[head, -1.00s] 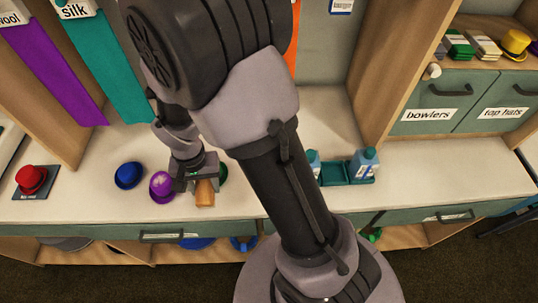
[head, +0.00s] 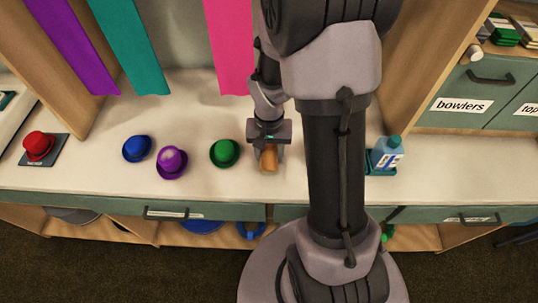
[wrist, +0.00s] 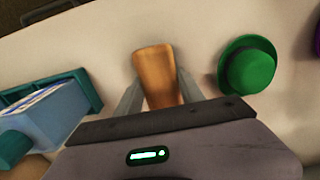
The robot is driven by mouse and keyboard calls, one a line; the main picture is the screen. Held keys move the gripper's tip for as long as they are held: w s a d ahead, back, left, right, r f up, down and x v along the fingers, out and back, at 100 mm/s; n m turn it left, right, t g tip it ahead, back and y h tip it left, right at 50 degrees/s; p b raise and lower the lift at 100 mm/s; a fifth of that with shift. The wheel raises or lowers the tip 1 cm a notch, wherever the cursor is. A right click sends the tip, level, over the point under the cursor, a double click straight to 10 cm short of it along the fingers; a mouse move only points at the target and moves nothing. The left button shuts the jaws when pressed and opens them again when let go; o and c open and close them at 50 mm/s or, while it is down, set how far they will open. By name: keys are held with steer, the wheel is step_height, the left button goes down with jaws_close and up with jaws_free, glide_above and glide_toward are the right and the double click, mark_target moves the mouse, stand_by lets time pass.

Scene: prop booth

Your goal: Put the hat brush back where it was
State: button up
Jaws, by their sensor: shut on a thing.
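My gripper (head: 268,152) is shut on the hat brush (head: 269,158), a brown wooden block-like piece, above the counter to the right of the green hat. In the wrist view the brush (wrist: 155,72) sits between my two fingers (wrist: 155,95); its bristles are hidden. I cannot tell whether the brush touches the counter (head: 110,180). A green hat (head: 224,152) stands just left of the gripper, apart from it. A purple hat (head: 172,161) with pale specks and a blue hat (head: 137,148) stand farther left.
A red hat (head: 39,146) sits on a dark pad (head: 58,151) at far left. Drawers labelled bowlers (head: 463,105) are at right. Cloth strips hang behind.

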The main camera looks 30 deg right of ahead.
steer(key=shift+r, duration=0.1)
steer(key=shift+f, duration=0.2)
steer(key=o, duration=1.5)
steer(key=shift+r, duration=0.1)
steer(key=shift+c, duration=0.2)
